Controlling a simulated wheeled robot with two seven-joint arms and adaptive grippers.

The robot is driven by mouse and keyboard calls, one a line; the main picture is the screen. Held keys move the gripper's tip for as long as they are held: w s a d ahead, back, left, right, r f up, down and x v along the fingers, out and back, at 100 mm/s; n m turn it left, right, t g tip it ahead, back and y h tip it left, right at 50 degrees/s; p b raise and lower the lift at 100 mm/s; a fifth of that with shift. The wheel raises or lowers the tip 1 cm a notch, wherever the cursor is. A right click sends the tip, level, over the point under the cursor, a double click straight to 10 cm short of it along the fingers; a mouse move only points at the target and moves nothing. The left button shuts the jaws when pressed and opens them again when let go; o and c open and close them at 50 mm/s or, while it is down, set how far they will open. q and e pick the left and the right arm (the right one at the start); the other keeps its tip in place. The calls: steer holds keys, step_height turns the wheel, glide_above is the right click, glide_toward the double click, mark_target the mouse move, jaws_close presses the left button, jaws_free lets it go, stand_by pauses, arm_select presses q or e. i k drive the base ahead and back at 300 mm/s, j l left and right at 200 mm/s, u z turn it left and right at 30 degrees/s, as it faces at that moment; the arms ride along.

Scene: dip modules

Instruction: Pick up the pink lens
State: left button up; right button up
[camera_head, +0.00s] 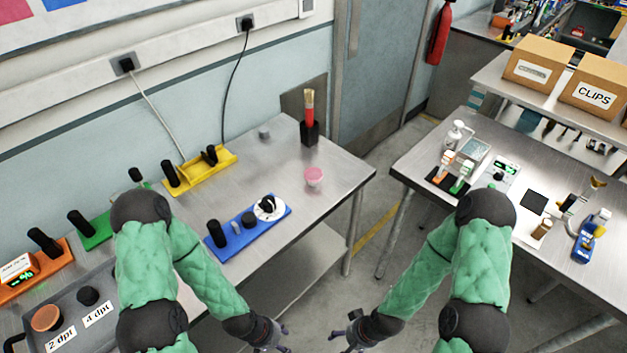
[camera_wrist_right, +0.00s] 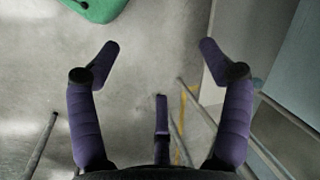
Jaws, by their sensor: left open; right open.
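The pink lens (camera_head: 314,176) lies on the steel table (camera_head: 335,200), toward its right end, behind and to the right of the blue tray. My left gripper (camera_head: 279,341) is open and empty, low at the bottom of the head view, in front of the table and apart from the lens. My right gripper (camera_head: 345,340) is also low at the bottom of the head view, to the right of the left one. In the right wrist view the right gripper's fingers (camera_wrist_right: 160,60) are spread with nothing between them, above the floor.
A blue tray (camera_head: 275,225) with black knobs and a white dial stands nearer than the lens. A yellow tray (camera_head: 215,172) is at the left. A second table (camera_head: 405,168) with bottles and tools is at the right.

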mark_target(311, 174)
steer(key=i+l, duration=0.2)
steer(key=l, duration=0.15)
steer(key=i+l, duration=0.15)
steer(key=l, duration=0.15)
steer(key=i+l, duration=0.2)
steer(key=l, duration=0.15)
steer(key=i+l, duration=0.2)
steer(key=l+u, duration=0.05)
steer(key=l, duration=0.05)
